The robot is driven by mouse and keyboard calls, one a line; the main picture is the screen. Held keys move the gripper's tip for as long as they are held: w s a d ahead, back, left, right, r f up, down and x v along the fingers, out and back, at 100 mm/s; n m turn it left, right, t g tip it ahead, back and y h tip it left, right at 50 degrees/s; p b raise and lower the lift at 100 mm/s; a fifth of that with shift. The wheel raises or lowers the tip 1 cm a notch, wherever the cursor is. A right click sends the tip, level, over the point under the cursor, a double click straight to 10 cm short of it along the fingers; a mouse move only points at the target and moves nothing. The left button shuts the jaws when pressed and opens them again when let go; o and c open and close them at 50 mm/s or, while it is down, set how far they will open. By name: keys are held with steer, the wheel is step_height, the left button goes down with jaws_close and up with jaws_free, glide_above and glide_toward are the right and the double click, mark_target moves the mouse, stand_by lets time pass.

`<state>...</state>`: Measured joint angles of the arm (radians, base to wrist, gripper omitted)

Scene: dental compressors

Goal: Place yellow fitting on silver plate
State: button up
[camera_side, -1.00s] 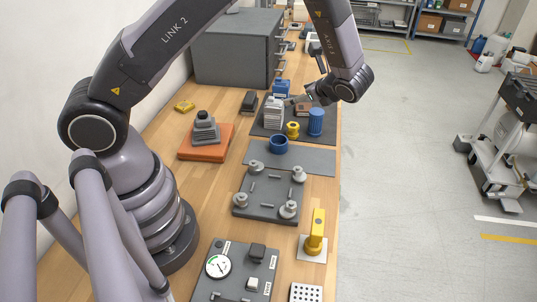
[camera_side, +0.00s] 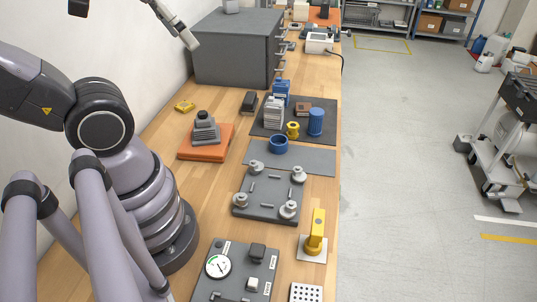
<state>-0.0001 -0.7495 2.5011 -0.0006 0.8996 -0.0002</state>
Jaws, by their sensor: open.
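A small yellow spool-shaped fitting (camera_side: 293,130) stands on the dark mat (camera_side: 328,104), between a stack of pale blocks and a blue cylinder. A taller yellow upright piece (camera_side: 318,226) stands on a small silver plate (camera_side: 305,254) near the front right edge of the bench. I cannot tell which yellow piece the task names. My gripper (camera_side: 190,44) is at the top left, raised in front of the grey cabinet, far from both yellow pieces. It is open and nothing shows in it. Part of my arm is out of frame.
A blue ring (camera_side: 279,144) sits on a flat grey-blue sheet (camera_side: 318,160). A dark plate (camera_side: 268,207) with several knobs lies nearer. A grey stepped piece rests on an orange block (camera_side: 220,146) at left. The grey cabinet (camera_side: 235,55) stands behind. The blue cylinder (camera_side: 316,121) adjoins the fitting.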

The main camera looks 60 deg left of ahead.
stand_by(0.4)
steer(key=w+a+f+m+g+y, duration=0.25)
steer(key=w+f+m+y, duration=0.2)
steer(key=w, duration=0.45)
steer(key=w+a+f+m+g+y, duration=0.1)
steer(key=w+f+m+g+y, duration=0.3)
steer(key=w, duration=0.6)
steer(key=w+f+m+t+y, duration=0.1)
steer(key=w+f+m+y, duration=0.1)
steer(key=w+f+m, duration=0.7)
steer(key=m+t+y, duration=0.3)
glide_toward(294, 127)
steer(key=shift+s+d+r+h, duration=0.15)
steer(key=shift+s+d+r, duration=0.1)
steer(key=shift+d+r, duration=0.3)
steer(key=shift+s+d+r+h, duration=0.1)
steer(key=shift+s+d+r, duration=0.1)
steer(key=shift+d+r, duration=0.4)
steer(key=shift+w+a+f+m+t, duration=0.15)
steer(key=shift+f+m+t, duration=0.1)
steer(key=shift+f, duration=0.15)
steer(key=x, duration=1.3)
steer(key=shift+a+f, duration=0.1)
steer(key=shift+f, duration=0.1)
jaws_close()
